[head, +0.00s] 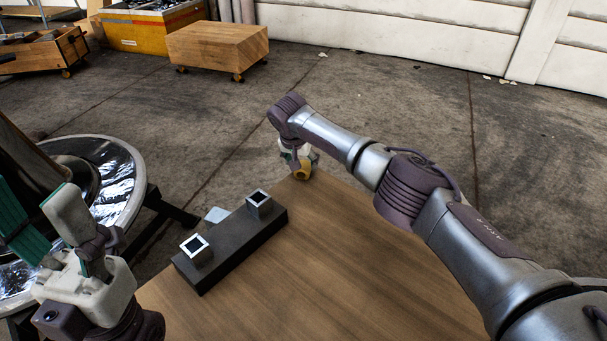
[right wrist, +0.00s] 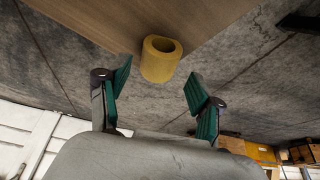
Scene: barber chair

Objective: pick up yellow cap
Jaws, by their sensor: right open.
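The yellow cap (head: 303,170) stands at the far corner of the wooden table (head: 330,250). It looks like a short yellow cylinder with a round hole. In the right wrist view the cap (right wrist: 160,60) sits at the table's edge, ahead of and between my two open fingers. My right gripper (right wrist: 155,92) is open and empty there; the head view shows it (head: 300,160) right at the cap, partly covering it. My left gripper (head: 52,235) is at the lower left, beside the table, with its fingers apart and nothing seen between them.
A dark block (head: 235,250) with two square metal tubes lies on the table's left part. A round chrome base (head: 110,160) stands on the floor at left. A wooden box on casters (head: 218,50) is farther back. The table's right part is bare.

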